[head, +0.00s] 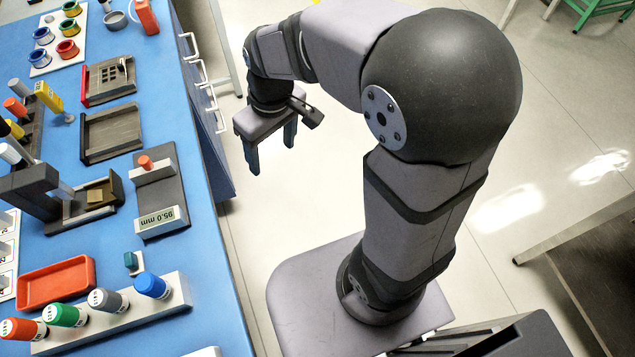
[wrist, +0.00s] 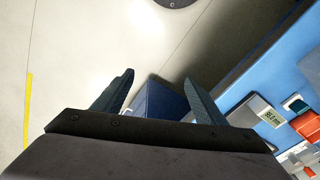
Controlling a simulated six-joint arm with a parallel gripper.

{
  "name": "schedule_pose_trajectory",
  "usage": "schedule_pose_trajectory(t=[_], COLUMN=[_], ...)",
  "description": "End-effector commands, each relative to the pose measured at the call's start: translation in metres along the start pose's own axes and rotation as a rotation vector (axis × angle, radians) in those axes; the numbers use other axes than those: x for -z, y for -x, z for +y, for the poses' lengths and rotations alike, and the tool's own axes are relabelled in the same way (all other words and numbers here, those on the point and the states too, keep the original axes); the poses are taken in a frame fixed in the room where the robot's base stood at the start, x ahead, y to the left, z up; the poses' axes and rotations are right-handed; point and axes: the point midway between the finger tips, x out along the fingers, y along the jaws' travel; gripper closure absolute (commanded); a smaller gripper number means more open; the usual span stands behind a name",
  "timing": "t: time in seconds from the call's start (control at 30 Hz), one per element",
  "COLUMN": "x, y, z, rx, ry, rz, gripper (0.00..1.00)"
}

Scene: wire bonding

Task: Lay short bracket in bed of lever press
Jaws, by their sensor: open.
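My gripper (head: 270,147) is open and empty, hanging over the floor to the right of the blue bench. Its two fingers stand apart in the wrist view (wrist: 158,80). The dark device at the bench's left, which looks like the lever press (head: 33,190), has a low bed (head: 78,217) on its right side. A small brownish-gold block (head: 98,194) sits at this bed; I cannot tell whether it is the short bracket or a part of the press. No other piece is clearly the short bracket.
The floor under my gripper is clear.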

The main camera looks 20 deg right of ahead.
Motion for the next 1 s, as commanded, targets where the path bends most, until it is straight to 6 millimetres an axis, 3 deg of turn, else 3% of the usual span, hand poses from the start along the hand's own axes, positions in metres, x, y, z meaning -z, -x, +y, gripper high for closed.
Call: schedule_pose_trajectory(t=[0.03,0.1,0.2,0.33,0.47,0.77,1.0], x=[-0.026,-0.055,-0.088,-0.114,-0.123,-0.123,-0.120], y=[-0.006,-0.015,-0.024,-0.031,-0.034,-0.033,-0.007], z=[0.012,0.022,0.030,0.033,0.034,0.034,0.032], rx=[-0.017,-0.036,-0.057,-0.072,-0.078,-0.078,-0.078], ry=[-0.092,-0.200,-0.319,-0.409,-0.442,-0.443,-0.442], rz=[-0.017,-0.035,-0.054,-0.068,-0.073,-0.074,-0.074], gripper=[0.35,0.35,0.35,0.35,0.35,0.35,0.35])
